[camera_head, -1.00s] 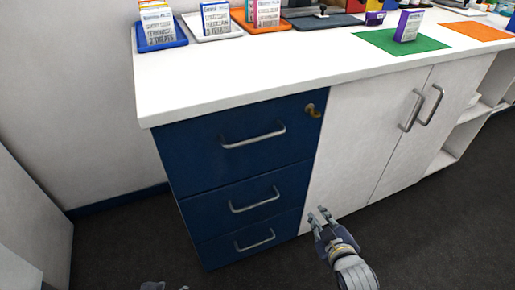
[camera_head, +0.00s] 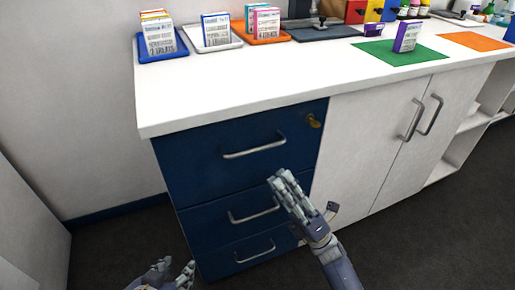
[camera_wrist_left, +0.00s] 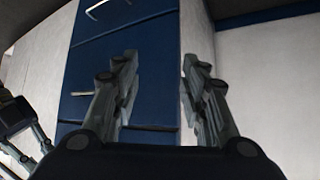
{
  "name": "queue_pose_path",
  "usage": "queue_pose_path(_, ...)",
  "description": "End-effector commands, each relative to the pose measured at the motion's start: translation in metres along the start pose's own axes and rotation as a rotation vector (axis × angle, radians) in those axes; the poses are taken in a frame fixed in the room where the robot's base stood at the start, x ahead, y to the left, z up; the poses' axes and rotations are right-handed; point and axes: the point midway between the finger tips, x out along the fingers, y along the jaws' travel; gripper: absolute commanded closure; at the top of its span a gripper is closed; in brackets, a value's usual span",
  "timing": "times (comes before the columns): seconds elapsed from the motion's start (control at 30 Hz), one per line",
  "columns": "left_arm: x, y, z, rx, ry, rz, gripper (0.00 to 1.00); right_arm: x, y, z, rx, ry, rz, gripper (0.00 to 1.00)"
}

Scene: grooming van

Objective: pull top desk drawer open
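The top drawer (camera_head: 200,160) is the upper blue front of the desk's left end. It sits flush and closed, with a silver bar handle (camera_head: 254,147) and a brass key or lock (camera_head: 313,120) at its upper right. My right gripper (camera_head: 281,180) is in front of the drawers, its tips below and right of the top handle and apart from it. Its fingers look parted and empty. My left gripper (camera_head: 178,268) is low at the left of the drawer stack, open and empty. In the left wrist view its open fingers (camera_wrist_left: 160,75) face the blue drawers.
Two lower blue drawers with handles (camera_head: 254,210) are closed. White cupboard doors (camera_head: 365,150) stand to the right. The white worktop (camera_head: 240,82) overhangs the drawers and holds trays of boxes. Dark floor (camera_head: 110,240) at the left is clear.

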Motion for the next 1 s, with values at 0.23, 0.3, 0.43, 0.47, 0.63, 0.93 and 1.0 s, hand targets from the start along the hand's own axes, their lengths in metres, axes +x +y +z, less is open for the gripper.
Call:
queue_pose_path(0.23, -0.002, -0.001, 0.005, -0.001, -0.028, -0.001, 0.6, 0.013, 0.008, -0.005, -0.023, 0.027, 0.047, 0.82)
queue_pose_path(0.3, -0.004, -0.002, 0.013, -0.001, -0.063, -0.003, 0.6, 0.025, 0.009, -0.005, -0.023, 0.026, 0.047, 0.82)
queue_pose_path(0.43, -0.009, -0.004, 0.029, -0.003, -0.138, -0.007, 0.6, 0.051, 0.01, -0.006, -0.022, 0.027, 0.047, 0.82)
queue_pose_path(0.47, -0.011, -0.004, 0.032, -0.003, -0.155, -0.008, 0.6, 0.056, 0.01, -0.006, -0.021, 0.027, 0.047, 0.82)
queue_pose_path(0.63, -0.017, -0.006, 0.049, -0.005, -0.229, -0.012, 0.6, 0.085, 0.011, -0.007, -0.021, 0.026, 0.046, 0.82)
queue_pose_path(0.93, -0.021, -0.007, 0.06, -0.007, -0.28, -0.015, 0.6, 0.107, 0.011, -0.008, -0.019, 0.026, 0.042, 0.82)
queue_pose_path(1.0, -0.021, -0.007, 0.06, -0.007, -0.281, -0.015, 0.6, 0.108, 0.011, -0.008, -0.019, 0.026, 0.041, 0.82)
